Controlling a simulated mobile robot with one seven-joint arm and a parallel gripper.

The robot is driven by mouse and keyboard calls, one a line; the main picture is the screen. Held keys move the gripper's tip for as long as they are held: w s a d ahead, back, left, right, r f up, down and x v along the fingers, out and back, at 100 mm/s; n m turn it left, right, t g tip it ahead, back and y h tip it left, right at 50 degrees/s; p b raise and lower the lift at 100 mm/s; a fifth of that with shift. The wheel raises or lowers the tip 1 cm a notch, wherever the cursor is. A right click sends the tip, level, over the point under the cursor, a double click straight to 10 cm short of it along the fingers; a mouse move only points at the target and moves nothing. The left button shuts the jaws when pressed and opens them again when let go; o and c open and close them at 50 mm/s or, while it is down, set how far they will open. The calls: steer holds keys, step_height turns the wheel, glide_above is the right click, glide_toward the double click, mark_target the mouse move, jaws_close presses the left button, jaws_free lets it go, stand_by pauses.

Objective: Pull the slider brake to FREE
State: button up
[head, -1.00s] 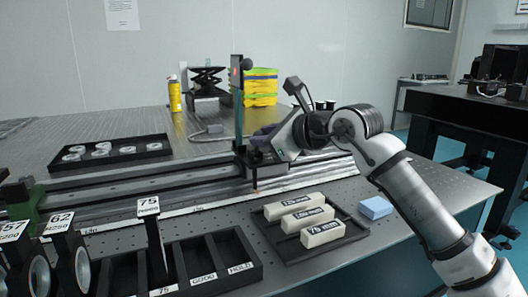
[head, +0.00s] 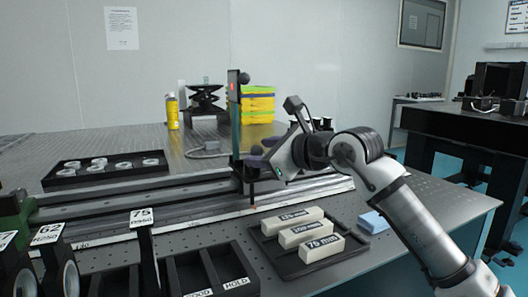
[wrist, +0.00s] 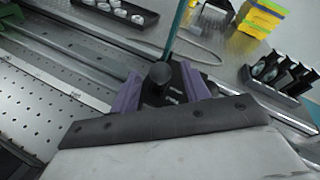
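The slider is a dark carriage (head: 257,186) on the long rail, carrying a dark green upright plate (head: 236,115) with a red spot. In the wrist view, a round black knob (wrist: 160,73) stands on the dark slider block (wrist: 178,95); I cannot tell whether this knob is the brake, and no FREE label is readable. My gripper (head: 258,153) is at the slider, just right of the upright plate. In the wrist view, my gripper's purple fingers (wrist: 161,88) are spread either side of the knob, with visible gaps. The contact lower down is hidden.
A black tray (head: 270,258) with several labelled cream blocks and a blue block (head: 373,222) lie in front of the rail. Black label-topped holders stand at the front left. A tray of rings (head: 60,180), a yellow can (head: 172,112) and yellow boxes (head: 257,105) are behind.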

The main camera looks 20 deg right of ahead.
steer(key=p+v, duration=0.1)
steer(key=v, duration=1.3)
steer(key=shift+f, duration=0.15)
